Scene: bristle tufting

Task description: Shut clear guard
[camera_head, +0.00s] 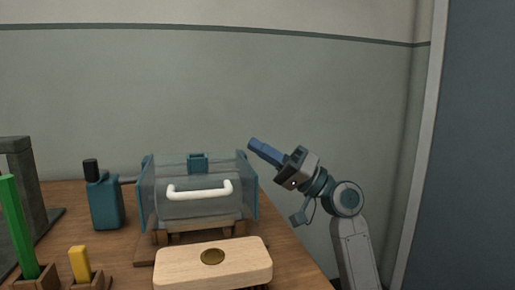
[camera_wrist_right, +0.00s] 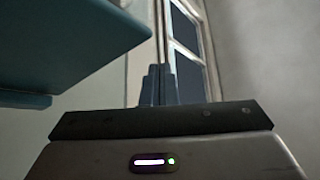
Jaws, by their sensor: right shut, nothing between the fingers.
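The clear guard (camera_head: 185,208) is a see-through panel with a white bar handle (camera_head: 199,190) across its front. It sits between the teal side plates of a small machine (camera_head: 252,205) on the table, and its panel hangs down over the machine's front. I cannot tell whether it is fully seated. My right gripper (camera_head: 262,151) is shut and empty, raised above and to the right of the machine, apart from the handle. Its blue fingers (camera_wrist_right: 158,85) are together in the wrist view, with a teal plate (camera_wrist_right: 70,40) close at upper left. My left gripper is not in view.
A wooden brush block (camera_head: 180,272) with a round brass inset lies in front of the machine. A teal bottle (camera_head: 104,203) with a black cap stands left of it. Green (camera_head: 20,230) and yellow (camera_head: 79,263) bristle pieces stand in holders at front left. The table's right edge is near the machine.

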